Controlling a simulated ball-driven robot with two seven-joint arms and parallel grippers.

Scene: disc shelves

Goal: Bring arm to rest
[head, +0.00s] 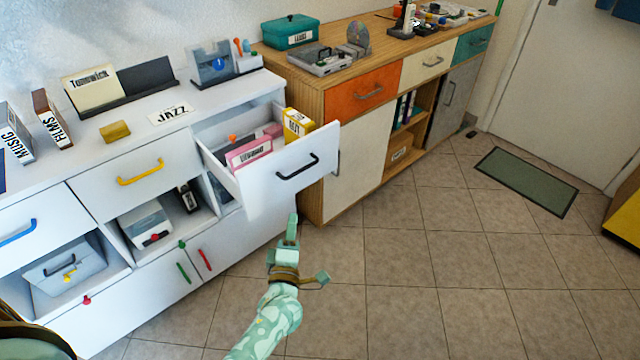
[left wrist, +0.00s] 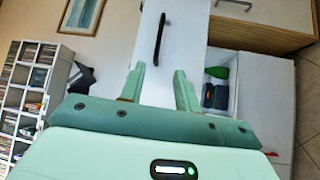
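My left arm reaches in from the bottom of the head view. My left gripper (head: 292,222) hangs in front of and below the pulled-out white drawer (head: 262,190), apart from its black handle (head: 297,167). In the left wrist view its two fingers (left wrist: 158,70) stand apart with nothing between them, and the drawer's handle (left wrist: 160,38) shows beyond the fingertips. The drawer holds a pink labelled case (head: 249,153) and a yellow case (head: 298,124). My right gripper is in neither view.
A wooden sideboard (head: 313,110) with an orange drawer (head: 362,92) stands behind the open drawer. The tiled floor (head: 430,270) to the right is clear up to a doormat (head: 526,181).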

